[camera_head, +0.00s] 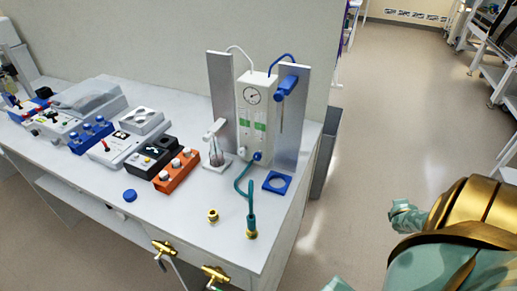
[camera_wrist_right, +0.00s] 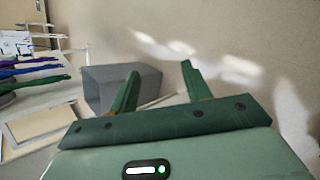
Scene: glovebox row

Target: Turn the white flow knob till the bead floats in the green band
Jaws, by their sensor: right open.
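Two narrow flow windows with green bands (camera_head: 260,127) sit below the gauge; the bead is too small to make out. A small white knob (camera_head: 241,152) shows at the panel's lower left edge, beside a blue fitting (camera_head: 257,156). My right gripper (camera_wrist_right: 160,72) is open and empty in the right wrist view, away from the panel. My left gripper is not in view.
Grey upright plates (camera_head: 292,125) flank the panel. A glass piece on a stand (camera_head: 216,155), an orange block (camera_head: 176,170), a blue square frame (camera_head: 277,182) and brass fittings (camera_head: 213,215) are nearby. A grey bin (camera_wrist_right: 110,85) stands beside the bench.

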